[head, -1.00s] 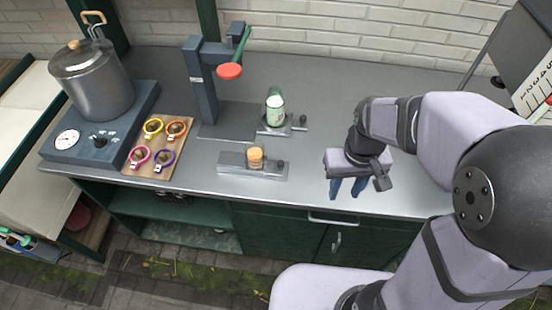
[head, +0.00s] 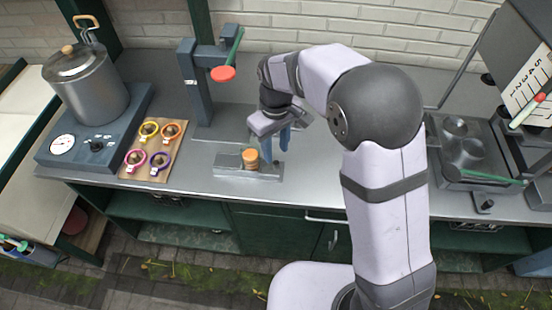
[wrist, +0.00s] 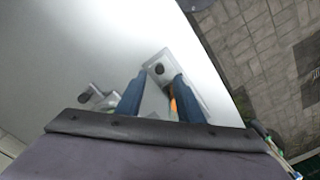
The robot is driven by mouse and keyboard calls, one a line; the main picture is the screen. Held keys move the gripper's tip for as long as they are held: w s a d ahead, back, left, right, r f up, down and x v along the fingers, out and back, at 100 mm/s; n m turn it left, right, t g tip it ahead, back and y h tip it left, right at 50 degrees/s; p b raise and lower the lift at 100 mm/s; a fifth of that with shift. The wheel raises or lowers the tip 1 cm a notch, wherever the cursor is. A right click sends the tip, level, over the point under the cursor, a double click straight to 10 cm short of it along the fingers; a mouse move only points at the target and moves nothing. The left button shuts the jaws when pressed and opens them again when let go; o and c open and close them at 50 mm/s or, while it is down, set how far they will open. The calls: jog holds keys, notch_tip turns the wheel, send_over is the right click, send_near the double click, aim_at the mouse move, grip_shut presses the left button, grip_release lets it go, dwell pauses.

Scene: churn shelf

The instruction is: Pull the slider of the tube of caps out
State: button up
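The tube of caps (head: 250,158) is a short orange stack on a grey metal base (head: 232,172) near the counter's front edge. The slider's dark knob shows in the wrist view (wrist: 158,69), at the end of the base. My gripper (head: 275,157) points down at the knob end of the base, right of the caps. Its two blue fingers are apart and empty. In the wrist view the knob appears between and just beyond the fingertips. I cannot tell whether they touch it. In that view the orange caps (wrist: 173,104) are partly hidden by the right finger.
A second slider base (wrist: 105,100) lies left of the fingers in the wrist view; my arm hides it in the head view. A press with a red disc (head: 222,74), a board of coloured rings (head: 136,169) and a pot (head: 88,85) stand left. A burner unit (head: 462,150) stands right.

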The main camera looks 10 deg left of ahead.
aim_at(276, 163)
jog(key=shift+f+p, duration=0.8)
jog(key=shift+f, duration=2.2)
jog(key=shift+d, duration=0.1)
grip_shut()
